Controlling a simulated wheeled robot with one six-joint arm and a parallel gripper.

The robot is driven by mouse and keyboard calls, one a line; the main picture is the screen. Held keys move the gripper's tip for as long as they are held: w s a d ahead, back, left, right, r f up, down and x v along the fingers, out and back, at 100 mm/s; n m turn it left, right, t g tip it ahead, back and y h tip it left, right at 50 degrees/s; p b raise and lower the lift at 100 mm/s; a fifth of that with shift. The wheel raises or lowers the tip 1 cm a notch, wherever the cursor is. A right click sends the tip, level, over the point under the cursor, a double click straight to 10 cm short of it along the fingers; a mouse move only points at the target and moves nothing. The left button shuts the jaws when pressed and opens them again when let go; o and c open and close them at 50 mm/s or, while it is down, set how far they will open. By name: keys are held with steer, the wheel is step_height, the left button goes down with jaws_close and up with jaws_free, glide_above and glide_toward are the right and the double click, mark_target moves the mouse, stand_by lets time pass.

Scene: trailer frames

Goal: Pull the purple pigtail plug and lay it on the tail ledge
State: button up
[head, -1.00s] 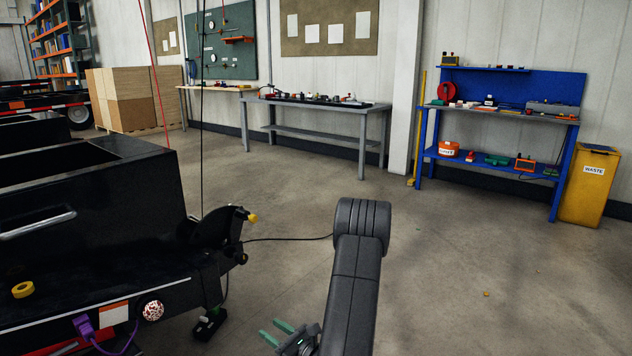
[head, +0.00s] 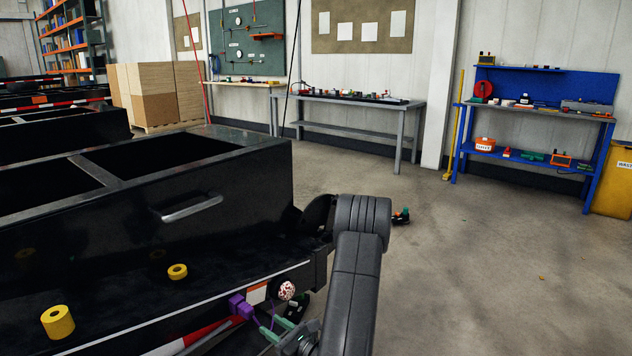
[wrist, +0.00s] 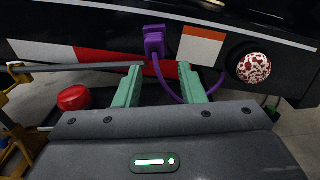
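The purple plug (wrist: 154,42) sits at the trailer's black rear frame in the wrist view, with its purple cable (wrist: 163,82) hanging below and curving to the right. The plug also shows in the head view (head: 238,305). My gripper (wrist: 160,72) is open, its two green fingers below the plug, one on each side of the cable. No grip on the plug shows. The black tail ledge (head: 130,325) runs along the trailer's rear; a yellow tape roll (head: 177,271) and a larger yellow roll (head: 58,322) sit on it.
A round speckled lamp (wrist: 253,68) is on the frame right of the plug. A red rounded object (wrist: 74,98) is left of my gripper. A blue workbench (head: 540,112) and a grey table (head: 350,103) stand at the back. The floor to the right is open.

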mark_target(251, 314)
steer(key=shift+s+a, duration=0.1)
steer(key=shift+a, duration=0.4)
steer(key=o, duration=0.3)
steer(key=shift+x, duration=4.55)
steer(key=shift+b, duration=0.45)
jaws_close()
steer(key=shift+b+v, duration=0.4)
steer(key=shift+v, duration=2.65)
steer(key=shift+a, duration=0.1)
